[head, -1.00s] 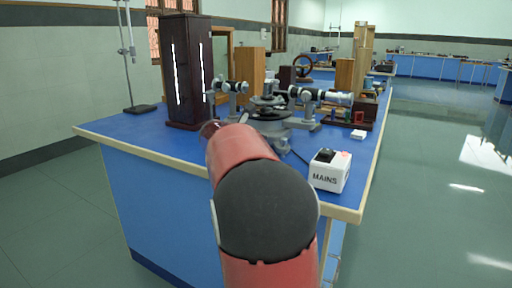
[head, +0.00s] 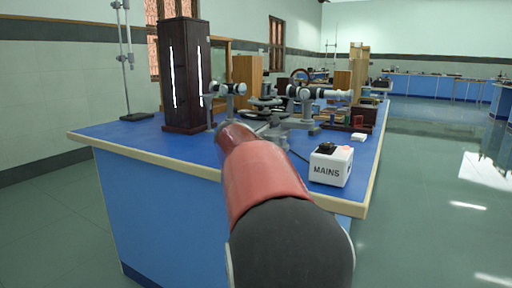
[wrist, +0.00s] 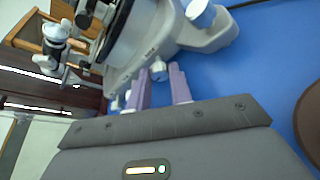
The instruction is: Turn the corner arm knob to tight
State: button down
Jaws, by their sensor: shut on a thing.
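The spectrometer (head: 268,112) stands on the blue bench, with a telescope tube on its right and a collimator on its left. In the wrist view its grey base (wrist: 165,35) and dark round table fill the top. My gripper (wrist: 158,84) has two purple fingers closed around a small grey knob (wrist: 158,70) at the base's near edge; this appears to be the corner arm knob. A larger pale knob (wrist: 201,13) sits further right on the base. In the head view my red arm hides the fingers and the held knob. I cannot read the knob's tightness.
A white MAINS box (head: 331,165) stands at the bench's front right corner. The blue bench top (head: 115,135) is bare at front left.

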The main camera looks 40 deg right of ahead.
dwell(0.4)
jog(key=c, duration=1.3)
grip_release()
jog(key=shift+o, duration=0.2)
jog(key=v, duration=0.7)
jog(key=shift+s+a+r, duration=0.1)
jog(key=shift+s+a, duration=0.15)
jog(key=shift+a, duration=0.05)
